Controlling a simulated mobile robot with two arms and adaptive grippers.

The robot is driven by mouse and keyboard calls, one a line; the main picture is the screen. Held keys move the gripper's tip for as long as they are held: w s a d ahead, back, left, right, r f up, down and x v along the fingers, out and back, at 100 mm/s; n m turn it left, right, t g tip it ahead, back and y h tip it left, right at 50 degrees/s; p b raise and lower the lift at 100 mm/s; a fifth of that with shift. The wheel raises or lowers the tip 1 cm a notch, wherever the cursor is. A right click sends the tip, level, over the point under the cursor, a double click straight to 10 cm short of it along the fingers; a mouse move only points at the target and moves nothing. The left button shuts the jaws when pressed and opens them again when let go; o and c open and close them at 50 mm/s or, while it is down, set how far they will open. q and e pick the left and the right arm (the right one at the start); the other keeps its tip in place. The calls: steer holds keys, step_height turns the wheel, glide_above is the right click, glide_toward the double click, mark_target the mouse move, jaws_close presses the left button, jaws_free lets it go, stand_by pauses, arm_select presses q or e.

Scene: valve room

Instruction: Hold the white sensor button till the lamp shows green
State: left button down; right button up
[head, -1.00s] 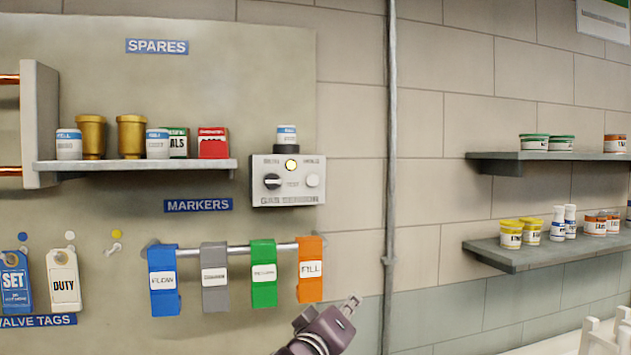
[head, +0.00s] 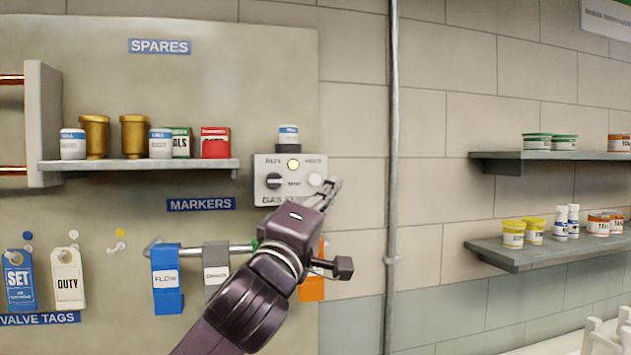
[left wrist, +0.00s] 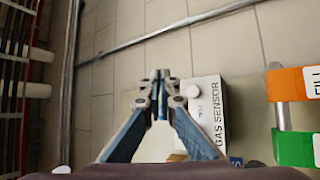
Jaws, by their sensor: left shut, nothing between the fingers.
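The grey gas sensor box (head: 262,167) is on the wall panel, with a lit yellow lamp (head: 293,164) at its top. My right gripper is not in view.
A small jar (head: 288,136) stands on top of the box. Below it, coloured marker tags hang on a rail (head: 228,249), partly hidden by my left arm. A spares shelf (head: 140,166) is to the left. A vertical pipe (head: 392,130) runs to the right of the box.

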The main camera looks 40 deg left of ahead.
mark_target(316, 183)
arm_select(q)
steer(key=shift+w+a, duration=1.45)
steer(key=shift+a, duration=0.25)
steer(key=shift+w+a, duration=1.45)
steer(key=shift+a, duration=0.2)
steer(key=shift+w+a, duration=0.1)
steer(key=shift+w+a, duration=0.15)
steer(key=shift+a, duration=0.05)
steer(key=shift+w+a, duration=0.3)
steer(key=shift+a, duration=0.1)
stand_by(1.2)
steer(key=shift+d, duration=0.1)
steer(key=shift+s+d+b, duration=0.4)
steer(key=shift+s+d, duration=0.15)
steer(key=shift+d, duration=0.05)
steer(key=shift+s+d, duration=1.65)
steer(key=shift+d, duration=0.25)
